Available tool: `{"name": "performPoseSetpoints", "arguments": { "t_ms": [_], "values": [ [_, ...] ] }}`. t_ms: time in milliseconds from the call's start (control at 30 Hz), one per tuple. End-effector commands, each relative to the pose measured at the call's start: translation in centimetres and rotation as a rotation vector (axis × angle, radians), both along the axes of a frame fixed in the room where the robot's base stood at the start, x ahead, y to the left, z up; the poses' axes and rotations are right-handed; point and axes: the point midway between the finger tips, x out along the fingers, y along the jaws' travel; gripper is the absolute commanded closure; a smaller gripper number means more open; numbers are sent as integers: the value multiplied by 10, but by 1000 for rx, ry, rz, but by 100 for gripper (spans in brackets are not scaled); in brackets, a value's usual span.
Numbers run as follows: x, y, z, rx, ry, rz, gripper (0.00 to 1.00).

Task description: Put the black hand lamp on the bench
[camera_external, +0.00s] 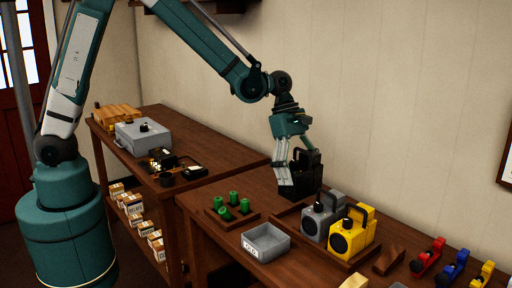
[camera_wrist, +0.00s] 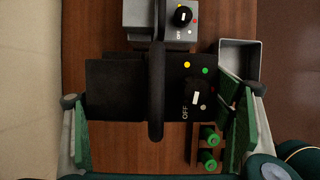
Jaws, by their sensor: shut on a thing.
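The black hand lamp (camera_external: 302,180) is in my gripper (camera_external: 294,162), at the back of the right-hand wooden bench (camera_external: 250,188). In the wrist view the lamp's black top (camera_wrist: 112,85) lies between my green-padded fingers, its handle runs up the middle, and a knob marked OFF with yellow and green dots shows on its right part. My gripper (camera_wrist: 160,135) is shut on the lamp's body. I cannot tell whether the lamp's base touches the wood below it.
A grey lamp (camera_external: 320,222) and a yellow lamp (camera_external: 354,233) stand in a wooden tray in front. A grey bin (camera_external: 266,242) and a rack of green cylinders (camera_external: 232,207) are to the left. Another bench (camera_external: 190,125) with a grey box is further left. Coloured clamps lie at right.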

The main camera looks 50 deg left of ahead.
Motion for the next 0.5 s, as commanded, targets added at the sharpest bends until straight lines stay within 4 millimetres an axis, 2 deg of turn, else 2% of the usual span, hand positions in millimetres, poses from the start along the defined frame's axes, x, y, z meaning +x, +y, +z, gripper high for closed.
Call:
{"name": "performPoseSetpoints", "arguments": {
  "t_ms": [267, 500],
  "values": [
    [23, 32, 0, 1, 0, 65, 42],
    [55, 82, 0, 2, 0, 165, 42]
  ]
}}
